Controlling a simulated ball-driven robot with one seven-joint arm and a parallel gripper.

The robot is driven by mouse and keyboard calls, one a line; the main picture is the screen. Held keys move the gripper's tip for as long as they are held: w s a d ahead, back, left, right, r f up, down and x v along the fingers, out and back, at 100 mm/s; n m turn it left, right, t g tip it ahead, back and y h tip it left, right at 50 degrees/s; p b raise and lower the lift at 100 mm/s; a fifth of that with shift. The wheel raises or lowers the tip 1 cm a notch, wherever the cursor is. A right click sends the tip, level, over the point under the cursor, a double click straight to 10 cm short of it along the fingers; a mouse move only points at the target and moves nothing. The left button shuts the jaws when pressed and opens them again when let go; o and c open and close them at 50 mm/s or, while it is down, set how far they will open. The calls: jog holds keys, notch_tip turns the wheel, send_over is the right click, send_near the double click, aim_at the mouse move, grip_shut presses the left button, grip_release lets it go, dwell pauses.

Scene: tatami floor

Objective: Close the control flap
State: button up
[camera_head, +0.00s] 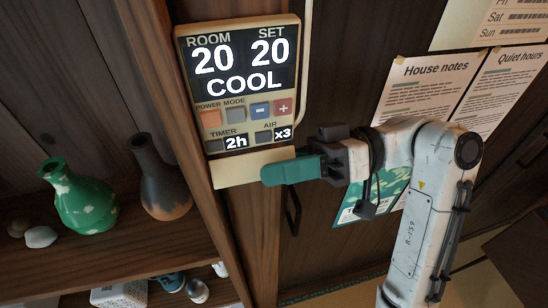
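The wall control panel (238,85) is lit and reads ROOM 20, SET 20, COOL, with timer 2h and air x3. Its cream control flap (232,172) hangs at the bottom edge, below the timer and air buttons, which are uncovered. My gripper (268,175) comes in from the right. Its teal fingers point left and overlap the flap's lower right part in the picture, hiding that corner. I cannot tell whether they touch it. The fingers line up as one shape, so any gap between them is hidden.
A wooden shelf on the left holds a green vase (82,197), a dark vase (160,178) and pale stones (41,237). A house notes sheet (430,85) and other papers are on the wall at right. A black handle (292,210) is below my gripper.

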jog(key=shift+s+a, duration=0.15)
jog(key=shift+a, duration=0.3)
grip_shut()
